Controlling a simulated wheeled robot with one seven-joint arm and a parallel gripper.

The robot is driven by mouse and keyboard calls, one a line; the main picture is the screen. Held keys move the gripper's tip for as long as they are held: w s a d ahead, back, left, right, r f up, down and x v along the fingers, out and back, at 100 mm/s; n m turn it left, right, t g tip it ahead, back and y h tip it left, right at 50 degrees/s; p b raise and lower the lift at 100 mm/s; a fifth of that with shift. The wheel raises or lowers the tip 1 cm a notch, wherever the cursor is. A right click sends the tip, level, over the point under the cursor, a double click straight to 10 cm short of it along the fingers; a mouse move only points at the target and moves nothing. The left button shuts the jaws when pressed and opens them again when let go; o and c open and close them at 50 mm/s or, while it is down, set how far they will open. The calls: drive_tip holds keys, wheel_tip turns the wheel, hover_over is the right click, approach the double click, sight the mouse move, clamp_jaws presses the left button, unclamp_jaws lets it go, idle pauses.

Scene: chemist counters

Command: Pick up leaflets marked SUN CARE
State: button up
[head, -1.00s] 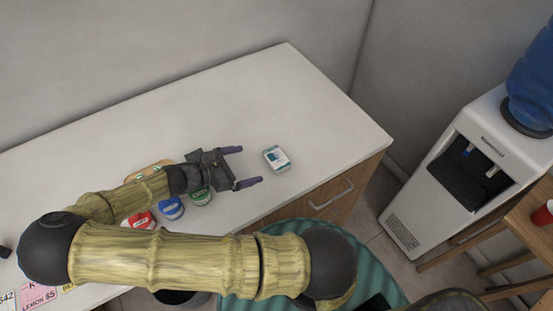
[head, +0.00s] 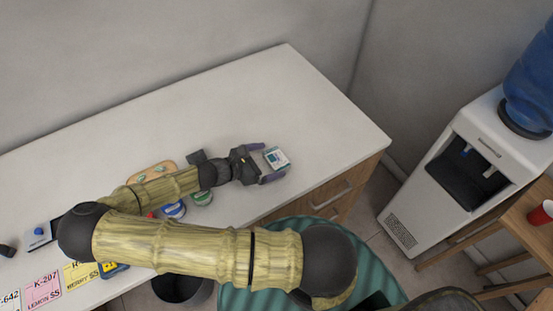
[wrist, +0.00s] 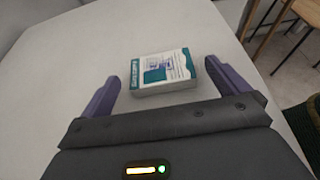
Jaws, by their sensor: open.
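A small stack of leaflets (head: 277,159) with a white and teal cover lies flat on the white counter near its right end. In the wrist view the leaflets (wrist: 161,73) lie between my two purple fingers, toward the fingertips; the print is too small to read. My gripper (head: 268,164) is open, with one finger on each side of the leaflets. In the wrist view my gripper (wrist: 168,85) shows a gap between each finger and the stack, and it holds nothing.
Blue (head: 174,209) and green-lidded (head: 202,198) tubs and a wooden board (head: 150,174) sit by my forearm. Labelled cards (head: 42,290) lie at lower left. The counter (head: 260,90) behind the leaflets is clear. A water cooler (head: 440,180) stands to the right, past the counter's end.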

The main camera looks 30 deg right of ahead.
sight(278, 158)
drive_tip(key=shift+p+x, duration=0.45)
drive_tip(key=shift+x, duration=1.55)
drive_tip(key=shift+r, duration=0.1)
drive_tip(key=c, duration=1)
